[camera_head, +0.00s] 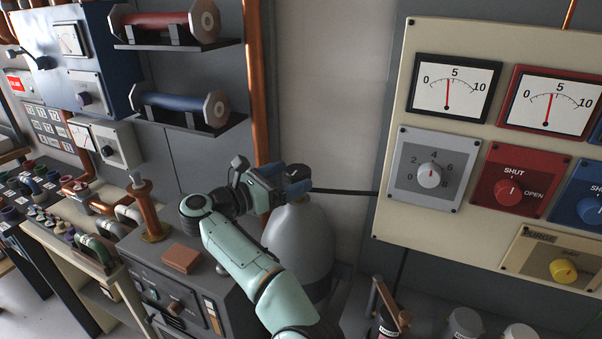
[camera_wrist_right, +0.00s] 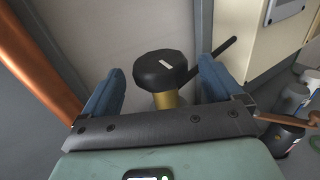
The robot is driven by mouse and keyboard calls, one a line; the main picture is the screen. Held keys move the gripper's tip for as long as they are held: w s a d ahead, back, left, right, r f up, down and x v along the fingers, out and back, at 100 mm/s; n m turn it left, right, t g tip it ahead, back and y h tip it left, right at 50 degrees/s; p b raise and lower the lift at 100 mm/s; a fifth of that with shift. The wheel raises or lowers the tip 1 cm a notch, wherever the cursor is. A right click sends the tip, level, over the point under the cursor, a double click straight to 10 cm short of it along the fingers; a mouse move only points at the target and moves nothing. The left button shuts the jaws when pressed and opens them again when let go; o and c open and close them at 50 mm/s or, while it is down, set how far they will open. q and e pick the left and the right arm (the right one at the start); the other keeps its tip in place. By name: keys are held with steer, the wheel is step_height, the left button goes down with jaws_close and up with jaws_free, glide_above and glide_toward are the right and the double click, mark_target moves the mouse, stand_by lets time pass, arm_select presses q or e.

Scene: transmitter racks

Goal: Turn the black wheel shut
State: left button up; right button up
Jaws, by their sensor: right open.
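The black wheel (camera_wrist_right: 161,69) is a round knob with a white mark on top, on a brass stem (camera_wrist_right: 168,99), in the right wrist view. My right gripper (camera_wrist_right: 163,90) is open, with one blue finger on each side of the wheel and visible gaps on both sides. In the head view my right gripper (camera_head: 284,181) is at the top of a grey cylinder (camera_head: 299,243); it hides the wheel there. My left gripper is not in view.
A black hose (camera_head: 345,191) runs right from the cylinder top toward a cream panel (camera_head: 392,222) with gauges and knobs. A copper pipe (camera_head: 257,85) stands behind my gripper. A dark cabinet (camera_head: 185,235) with a brown block (camera_head: 181,259) is at left.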

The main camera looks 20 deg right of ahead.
steer(key=v, duration=0.8)
steer(key=shift+a+p, duration=0.25)
steer(key=shift+p, duration=0.05)
